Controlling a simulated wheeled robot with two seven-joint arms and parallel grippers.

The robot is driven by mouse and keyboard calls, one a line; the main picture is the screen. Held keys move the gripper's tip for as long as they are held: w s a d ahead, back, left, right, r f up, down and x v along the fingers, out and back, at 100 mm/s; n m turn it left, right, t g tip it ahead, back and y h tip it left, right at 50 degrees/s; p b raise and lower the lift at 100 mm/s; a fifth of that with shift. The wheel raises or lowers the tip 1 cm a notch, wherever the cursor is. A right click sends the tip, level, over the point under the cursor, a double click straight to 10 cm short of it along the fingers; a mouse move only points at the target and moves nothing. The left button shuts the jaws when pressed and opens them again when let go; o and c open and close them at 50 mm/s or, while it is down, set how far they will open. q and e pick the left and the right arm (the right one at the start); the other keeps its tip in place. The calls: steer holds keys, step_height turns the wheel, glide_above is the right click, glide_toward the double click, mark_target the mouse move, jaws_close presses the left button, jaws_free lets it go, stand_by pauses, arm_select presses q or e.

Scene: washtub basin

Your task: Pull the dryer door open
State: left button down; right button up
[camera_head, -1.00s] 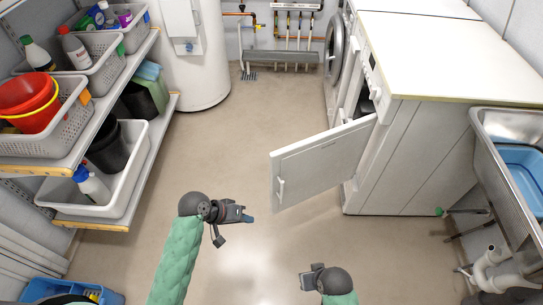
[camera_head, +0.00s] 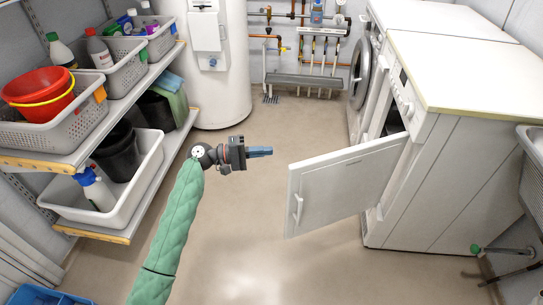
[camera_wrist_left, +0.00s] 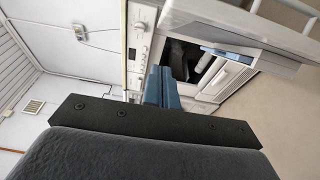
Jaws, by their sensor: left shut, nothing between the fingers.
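The dryer (camera_head: 440,185) is a white front-loader at the right in the head view. Its square white door (camera_head: 335,190) stands partly open, swung out into the aisle, with a small white handle (camera_head: 298,208) near its free edge. My left gripper (camera_head: 268,152) is shut and empty, left of the door's upper free corner and apart from it. In the left wrist view the blue fingertips (camera_wrist_left: 163,88) are together, with the dryer's dark opening (camera_wrist_left: 185,58) beyond them. My right gripper is out of view.
Another white machine with a round door (camera_head: 360,72) stands behind the dryer. Shelves with baskets and a white tub (camera_head: 68,205) line the left. A water heater (camera_head: 222,70) stands at the back. A sink is at the right edge. The floor between is clear.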

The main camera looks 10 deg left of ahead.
mark_target(312, 159)
arm_select(q)
steer(key=s+d, duration=0.1)
steer(key=d, duration=0.9)
steer(key=shift+s+p, duration=0.25)
steer(key=shift+p, duration=0.15)
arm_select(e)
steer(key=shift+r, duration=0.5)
